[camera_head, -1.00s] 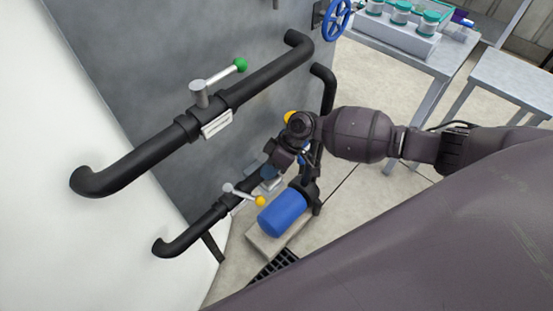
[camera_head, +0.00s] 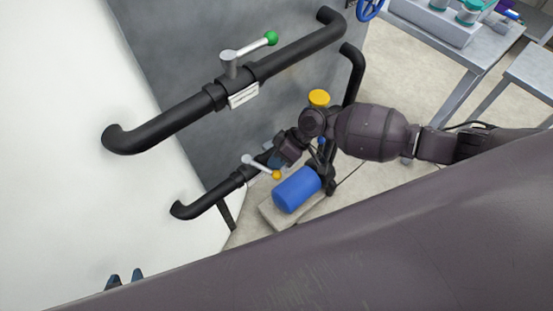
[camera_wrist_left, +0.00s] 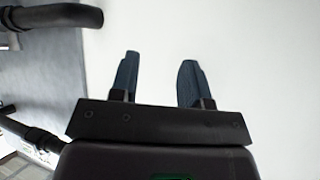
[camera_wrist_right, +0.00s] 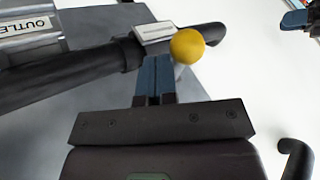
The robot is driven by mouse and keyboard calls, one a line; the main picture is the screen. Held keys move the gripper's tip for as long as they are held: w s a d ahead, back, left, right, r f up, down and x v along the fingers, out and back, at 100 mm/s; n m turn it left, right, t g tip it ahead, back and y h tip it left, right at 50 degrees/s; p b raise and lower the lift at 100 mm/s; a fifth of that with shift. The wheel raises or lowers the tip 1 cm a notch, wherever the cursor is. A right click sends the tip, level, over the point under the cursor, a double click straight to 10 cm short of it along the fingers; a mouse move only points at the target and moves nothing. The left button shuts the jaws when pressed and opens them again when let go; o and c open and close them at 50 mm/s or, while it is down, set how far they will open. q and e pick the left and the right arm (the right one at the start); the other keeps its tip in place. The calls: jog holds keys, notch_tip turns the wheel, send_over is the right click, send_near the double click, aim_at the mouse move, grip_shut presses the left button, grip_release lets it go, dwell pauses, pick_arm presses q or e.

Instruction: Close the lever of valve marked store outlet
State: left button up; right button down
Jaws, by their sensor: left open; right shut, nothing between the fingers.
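The lower black pipe (camera_head: 215,195) carries a valve with a grey lever (camera_head: 260,166) ending in a yellow ball (camera_head: 277,175). My right gripper (camera_head: 268,159) is shut and empty beside this lever. In the right wrist view its closed fingers (camera_wrist_right: 155,80) are close to the yellow ball (camera_wrist_right: 187,46); I cannot tell whether they touch. A white plate (camera_wrist_right: 28,30) there reads "OUTLE", cut off by the frame edge. The upper pipe (camera_head: 165,120) has a lever with a green ball (camera_head: 271,38) and a white plate (camera_head: 243,95), unreadable here. My left gripper (camera_wrist_left: 157,80) is open and empty near the white wall.
A yellow cap (camera_head: 319,98) shows behind my right arm. A grey bench (camera_head: 460,55) with jars stands at the upper right. The white wall (camera_head: 60,170) is clear at left.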

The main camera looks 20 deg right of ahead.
aim_at(272, 172)
jog(key=s+a+m+t+p, duration=0.2)
jog(key=p, duration=0.1)
jog(key=shift+s+m+p, duration=0.3)
jog(key=shift+s+m, duration=0.05)
jog(key=shift+m, duration=0.05)
dwell(0.4)
